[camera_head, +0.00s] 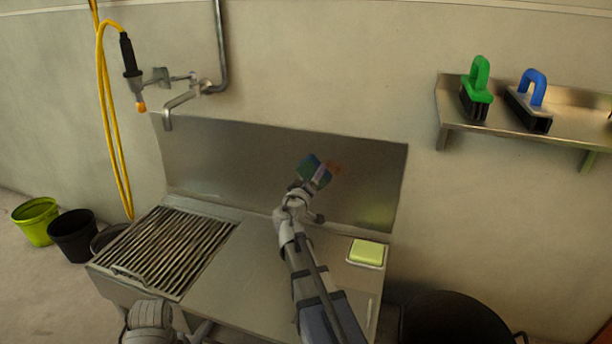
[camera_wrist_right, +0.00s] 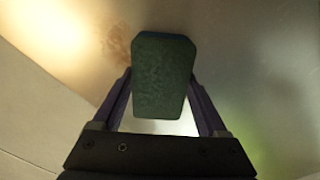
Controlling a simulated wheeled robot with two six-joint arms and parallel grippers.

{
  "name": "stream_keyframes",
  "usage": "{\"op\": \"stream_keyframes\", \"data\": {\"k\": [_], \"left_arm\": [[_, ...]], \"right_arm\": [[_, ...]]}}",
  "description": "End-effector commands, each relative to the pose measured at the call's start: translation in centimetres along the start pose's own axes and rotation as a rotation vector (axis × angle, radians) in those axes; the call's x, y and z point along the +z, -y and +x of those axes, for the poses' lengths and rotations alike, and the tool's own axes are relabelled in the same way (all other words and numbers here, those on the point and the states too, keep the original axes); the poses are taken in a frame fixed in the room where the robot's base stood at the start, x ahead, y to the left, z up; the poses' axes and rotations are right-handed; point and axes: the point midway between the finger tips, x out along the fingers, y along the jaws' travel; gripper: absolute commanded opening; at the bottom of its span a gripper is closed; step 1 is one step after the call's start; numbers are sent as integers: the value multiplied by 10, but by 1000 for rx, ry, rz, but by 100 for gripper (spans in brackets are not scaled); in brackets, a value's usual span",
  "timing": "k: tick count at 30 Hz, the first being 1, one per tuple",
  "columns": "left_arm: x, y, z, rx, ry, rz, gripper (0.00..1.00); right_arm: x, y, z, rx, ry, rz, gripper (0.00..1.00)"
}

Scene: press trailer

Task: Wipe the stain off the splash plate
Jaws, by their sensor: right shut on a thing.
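The splash plate (camera_head: 240,160) is the steel sheet upright on the wall behind the counter. A brownish stain (camera_head: 337,168) is on its upper right part, and it also shows in the right wrist view (camera_wrist_right: 117,46). My right gripper (camera_head: 318,178) is shut on a dark green scrub pad (camera_head: 308,164), which fills the middle of the right wrist view (camera_wrist_right: 162,75). The pad is just left of the stain in the head view, close to the plate; I cannot tell if it touches. My left gripper is not in view; only a grey part of my left arm shows at the bottom left.
A yellow-green sponge (camera_head: 367,250) sits in a small tray on the counter's right. A slatted grate (camera_head: 172,250) is at left. A tap (camera_head: 180,98) and yellow hose (camera_head: 108,120) hang above. Green (camera_head: 480,85) and blue (camera_head: 532,95) brushes stand on a shelf (camera_head: 575,125).

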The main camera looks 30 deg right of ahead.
Motion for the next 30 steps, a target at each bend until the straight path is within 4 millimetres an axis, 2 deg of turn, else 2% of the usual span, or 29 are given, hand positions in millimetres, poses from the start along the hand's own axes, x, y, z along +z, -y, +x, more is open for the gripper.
{"op": "stream_keyframes", "data": {"k": [11,21,30], "left_arm": [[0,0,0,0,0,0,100],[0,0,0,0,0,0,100],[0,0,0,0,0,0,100]], "right_arm": [[8,-8,0,3,4,1,17],[27,-26,-1,3,3,1,17],[29,-29,0,2,2,1,17]]}}
